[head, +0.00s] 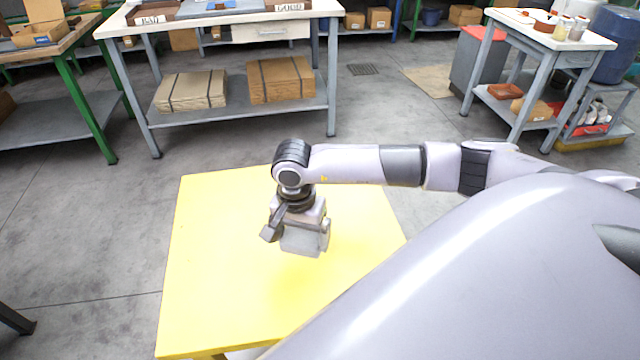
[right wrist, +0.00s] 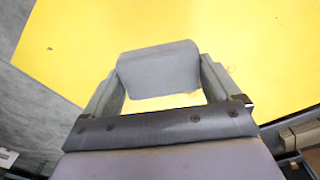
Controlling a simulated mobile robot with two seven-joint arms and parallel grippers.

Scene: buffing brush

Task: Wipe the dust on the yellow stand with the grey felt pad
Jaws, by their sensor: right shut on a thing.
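The yellow stand (head: 215,290) has a flat top and fills the middle of the head view. My right gripper (head: 297,238) points down over its upper middle part. It is shut on the grey felt pad (head: 303,241), a block held between the two fingers. In the right wrist view the pad (right wrist: 158,70) sits between the fingertips, with the yellow top (right wrist: 240,35) behind it. Whether the pad touches the top I cannot tell. My left gripper is not in view.
A workbench (head: 235,15) with cardboard stacks on its lower shelf stands behind the stand. A green-legged bench (head: 60,50) is at the left, and a white-topped table (head: 545,38) with jars is at the right. Grey floor (head: 100,210) around the stand is clear.

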